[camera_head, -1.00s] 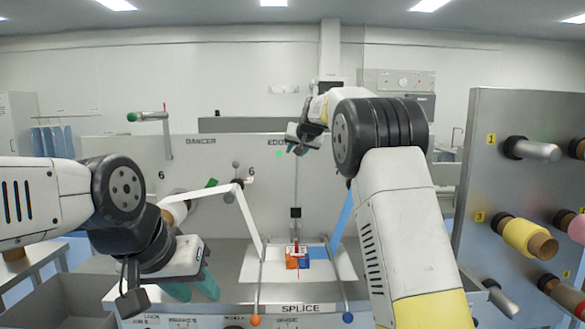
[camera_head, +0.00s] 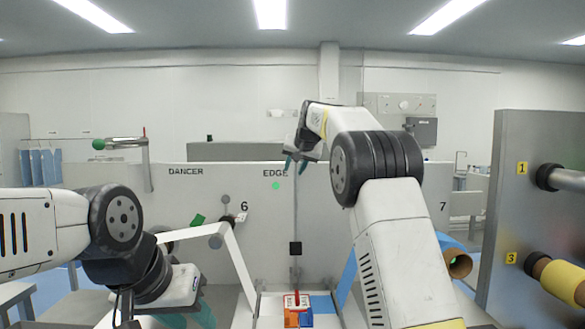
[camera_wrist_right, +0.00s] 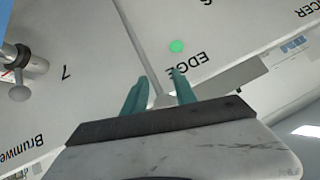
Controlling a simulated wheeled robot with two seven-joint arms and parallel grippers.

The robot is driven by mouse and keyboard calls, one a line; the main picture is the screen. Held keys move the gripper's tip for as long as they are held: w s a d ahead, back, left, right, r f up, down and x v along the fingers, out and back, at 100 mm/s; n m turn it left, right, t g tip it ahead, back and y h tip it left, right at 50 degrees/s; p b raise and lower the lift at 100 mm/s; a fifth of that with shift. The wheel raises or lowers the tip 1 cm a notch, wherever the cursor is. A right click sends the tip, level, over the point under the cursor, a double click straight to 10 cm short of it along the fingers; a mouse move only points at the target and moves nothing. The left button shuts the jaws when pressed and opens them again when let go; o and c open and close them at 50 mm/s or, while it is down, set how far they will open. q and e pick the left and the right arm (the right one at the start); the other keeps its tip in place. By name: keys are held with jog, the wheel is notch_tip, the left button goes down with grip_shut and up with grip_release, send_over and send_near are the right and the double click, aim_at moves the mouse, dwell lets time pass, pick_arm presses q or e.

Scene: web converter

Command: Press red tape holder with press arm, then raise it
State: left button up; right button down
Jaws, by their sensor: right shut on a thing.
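A grey panel with the word EDGE (camera_head: 275,173) stands behind. White web strips (camera_head: 235,255) slope to the splice table, and a blue strip (camera_head: 348,278) lies on the right. A panel with rollers (camera_head: 540,230) stands far right, beyond my right arm.

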jog(key=shift+w+a+f, duration=0.1)
jog(key=shift+a+f, duration=0.05)
jog(key=c, duration=1.4)
grip_release()
jog(key=o, duration=0.3)
jog(key=shift+w+f, duration=0.1)
jog(key=shift+w, duration=0.1)
jog(key=v, duration=0.8)
